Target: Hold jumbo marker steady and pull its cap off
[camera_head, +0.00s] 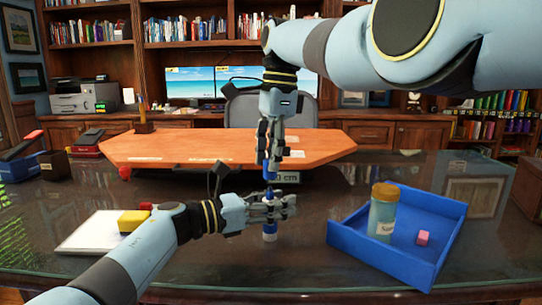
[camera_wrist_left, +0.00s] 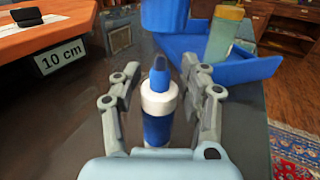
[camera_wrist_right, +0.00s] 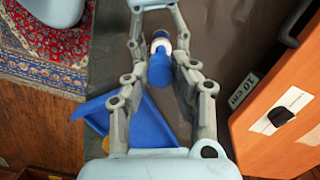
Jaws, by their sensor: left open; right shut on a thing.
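The jumbo marker (camera_head: 269,232) stands upright on the dark glossy table, with blue and white parts. In the left wrist view its blue body (camera_wrist_left: 157,130), white collar and bare blue tip show. My left gripper (camera_head: 280,206) is open around the marker, with gaps on both sides. My right gripper (camera_head: 270,167) comes down from above, shut on the blue cap (camera_head: 270,175). The cap (camera_wrist_left: 163,14) hangs above the tip, apart from it, in the left wrist view. In the right wrist view the cap (camera_wrist_right: 160,70) partly covers the marker.
A white board (camera_head: 90,235) with a yellow block (camera_head: 132,220) lies left. An orange raised board (camera_head: 200,148) is behind. The table's front edge is near.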

